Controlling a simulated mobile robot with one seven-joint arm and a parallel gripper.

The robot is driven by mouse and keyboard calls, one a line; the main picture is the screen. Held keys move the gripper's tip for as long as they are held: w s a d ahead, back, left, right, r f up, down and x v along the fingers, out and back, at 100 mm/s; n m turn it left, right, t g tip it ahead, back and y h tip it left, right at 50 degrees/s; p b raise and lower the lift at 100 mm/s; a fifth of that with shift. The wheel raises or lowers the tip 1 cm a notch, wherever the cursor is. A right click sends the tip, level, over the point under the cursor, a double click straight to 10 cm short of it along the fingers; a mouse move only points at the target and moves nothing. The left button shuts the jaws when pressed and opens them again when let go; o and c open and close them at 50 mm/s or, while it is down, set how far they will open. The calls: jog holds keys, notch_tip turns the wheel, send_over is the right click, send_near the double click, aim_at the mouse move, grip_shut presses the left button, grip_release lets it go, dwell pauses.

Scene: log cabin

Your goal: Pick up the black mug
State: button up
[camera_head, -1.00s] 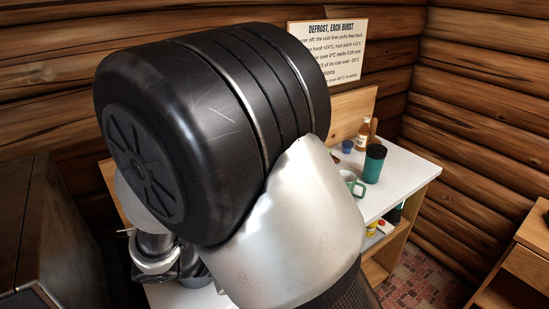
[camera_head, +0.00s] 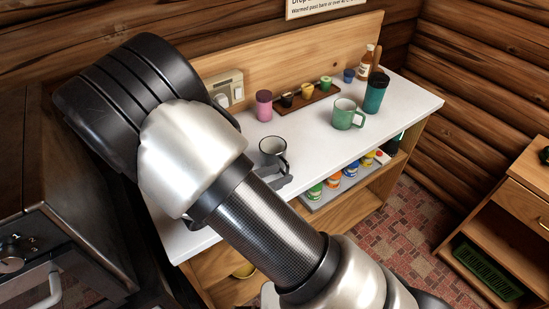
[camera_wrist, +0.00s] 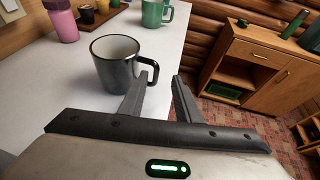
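The black mug (camera_head: 268,148) stands upright on the white worktop (camera_head: 318,148), with a white inside and a dark outside. In the wrist view the mug (camera_wrist: 118,70) is ahead and left of my gripper (camera_wrist: 160,82), its handle toward the fingers. My gripper is open, with a clear gap between its two fingers. The left finger overlaps the mug's handle in the picture; I cannot tell whether they touch. In the head view only a small part of my gripper (camera_head: 284,182) shows beside the mug; my arm hides the rest.
A green mug (camera_head: 345,116), a dark teal tumbler (camera_head: 376,94) and a bottle (camera_head: 365,62) stand farther right. A pink cup (camera_head: 264,106) and a wooden tray (camera_head: 317,106) with small cups stand at the back. Several jars (camera_head: 332,181) sit on a shelf below.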

aim_at(287, 169)
jog(key=shift+w+a+p+x, duration=0.15)
jog(key=shift+x, duration=1.2)
jog(key=shift+w+a+p+x, duration=0.1)
jog(key=shift+p+x, duration=0.05)
jog(key=shift+x, duration=1.2)
grip_shut()
